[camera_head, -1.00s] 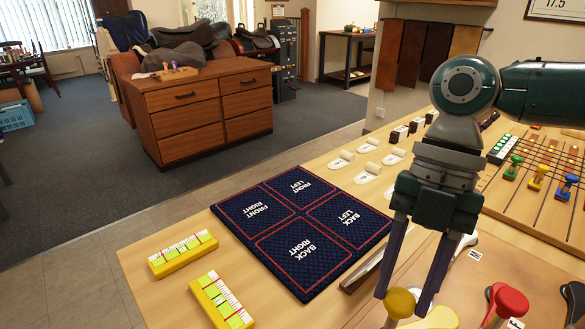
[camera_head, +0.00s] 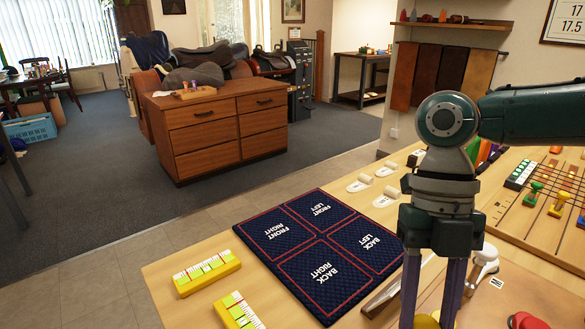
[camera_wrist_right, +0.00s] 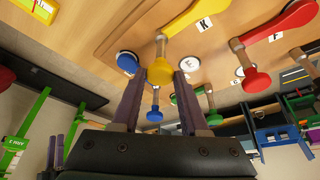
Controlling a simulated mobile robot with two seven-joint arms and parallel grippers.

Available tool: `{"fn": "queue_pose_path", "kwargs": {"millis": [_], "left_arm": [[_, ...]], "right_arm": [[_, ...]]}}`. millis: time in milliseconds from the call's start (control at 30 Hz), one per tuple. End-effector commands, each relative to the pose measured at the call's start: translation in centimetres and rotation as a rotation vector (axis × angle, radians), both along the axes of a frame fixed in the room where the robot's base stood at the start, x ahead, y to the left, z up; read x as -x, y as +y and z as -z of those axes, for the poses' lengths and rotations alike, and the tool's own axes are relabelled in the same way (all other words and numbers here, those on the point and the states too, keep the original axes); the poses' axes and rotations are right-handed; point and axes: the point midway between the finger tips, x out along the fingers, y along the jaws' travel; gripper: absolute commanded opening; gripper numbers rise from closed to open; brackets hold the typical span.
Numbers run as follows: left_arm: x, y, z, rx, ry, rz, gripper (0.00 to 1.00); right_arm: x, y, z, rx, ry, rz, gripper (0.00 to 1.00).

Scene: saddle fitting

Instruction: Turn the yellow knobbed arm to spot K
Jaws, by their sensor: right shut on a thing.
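The yellow knobbed arm (camera_wrist_right: 183,28) shows in the right wrist view, with its round yellow knob (camera_wrist_right: 160,75) on a short post. My right gripper (camera_wrist_right: 160,80) is shut on this knob, one finger on each side. The tag K (camera_wrist_right: 203,24) lies beside the yellow arm in the wrist view. The rest of the yellow arm is cut off in the head view. My left gripper is not in view.
Red (camera_wrist_right: 257,80), blue (camera_wrist_right: 128,62) and green knobs are close around in the wrist view. White discs (camera_wrist_right: 188,63) lie on the wooden board. In the head view a dark blue quilted mat (camera_head: 320,255) lies left of my gripper.

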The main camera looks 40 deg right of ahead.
Motion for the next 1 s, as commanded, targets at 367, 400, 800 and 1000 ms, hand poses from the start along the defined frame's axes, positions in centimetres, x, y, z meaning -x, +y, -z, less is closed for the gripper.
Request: {"fn": "queue_pose_path", "kwargs": {"millis": [367,400,800,1000], "left_arm": [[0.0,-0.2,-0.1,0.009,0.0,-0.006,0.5],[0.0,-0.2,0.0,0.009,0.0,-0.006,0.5],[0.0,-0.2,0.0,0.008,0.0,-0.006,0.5],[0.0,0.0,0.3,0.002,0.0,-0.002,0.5]], "right_arm": [[0.0,0.1,-0.1,-0.006,0.0,-0.002,0.53],[0.0,0.1,-0.1,-0.004,0.0,-0.002,0.57],[0.0,0.0,-0.1,-0.002,0.0,-0.001,0.74],[-0.8,-0.5,-2.1,-0.001,-0.004,-0.001,0.74]]}}
